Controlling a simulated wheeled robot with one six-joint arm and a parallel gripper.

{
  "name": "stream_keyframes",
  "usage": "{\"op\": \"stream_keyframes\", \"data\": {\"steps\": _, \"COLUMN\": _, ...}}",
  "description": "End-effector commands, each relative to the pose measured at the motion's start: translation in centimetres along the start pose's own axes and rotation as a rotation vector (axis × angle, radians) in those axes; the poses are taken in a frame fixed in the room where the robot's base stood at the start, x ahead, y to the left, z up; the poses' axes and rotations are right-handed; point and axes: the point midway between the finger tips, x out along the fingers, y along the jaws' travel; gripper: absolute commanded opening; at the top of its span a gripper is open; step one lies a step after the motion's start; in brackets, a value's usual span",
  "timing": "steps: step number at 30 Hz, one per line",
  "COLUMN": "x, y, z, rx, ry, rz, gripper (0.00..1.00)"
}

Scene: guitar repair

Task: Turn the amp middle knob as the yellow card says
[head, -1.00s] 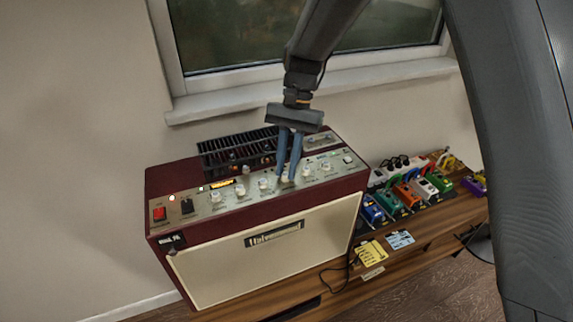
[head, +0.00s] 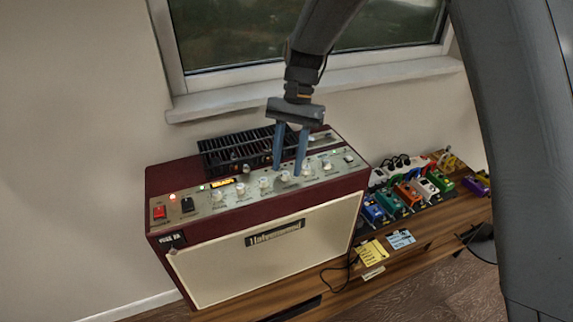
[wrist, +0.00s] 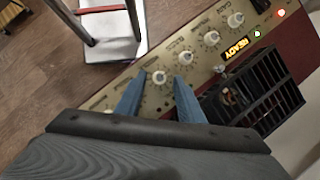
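The maroon amp (head: 225,255) stands on a wooden bench, with a row of white knobs along its sloped panel. My gripper (head: 289,171) points down at the panel with its blue fingers spread. One white knob (head: 285,176) shows between the fingertips; in the wrist view this knob (wrist: 159,77) has a finger on each side and a gap to both. Knob labels are too small to read surely, so I cannot confirm which is the middle knob. The yellow card (head: 372,253) lies on the bench right of the amp; its writing is too small to read.
A blue card (head: 400,239) lies beside the yellow one. Several coloured pedals (head: 408,193) stand to the right. Neighbouring knobs (head: 264,183) sit close by.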

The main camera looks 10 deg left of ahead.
Motion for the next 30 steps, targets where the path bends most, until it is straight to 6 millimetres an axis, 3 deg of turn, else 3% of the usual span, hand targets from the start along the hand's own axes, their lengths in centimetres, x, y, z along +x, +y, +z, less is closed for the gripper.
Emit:
{"op": "stream_keyframes", "data": {"steps": 13, "x": -6.2, "y": 0.0, "z": 0.0, "rx": -0.001, "ry": 0.0, "rz": 0.0, "gripper": 0.35}}
{"op": "stream_keyframes", "data": {"steps": 26, "x": -6.8, "y": 0.2, "z": 0.0, "rx": 0.0, "ry": 0.001, "rz": 0.0, "gripper": 0.35}}
{"op": "stream_keyframes", "data": {"steps": 30, "x": -6.2, "y": 3.0, "z": -0.8, "rx": -0.006, "ry": 0.041, "rz": -0.013, "gripper": 0.35}}
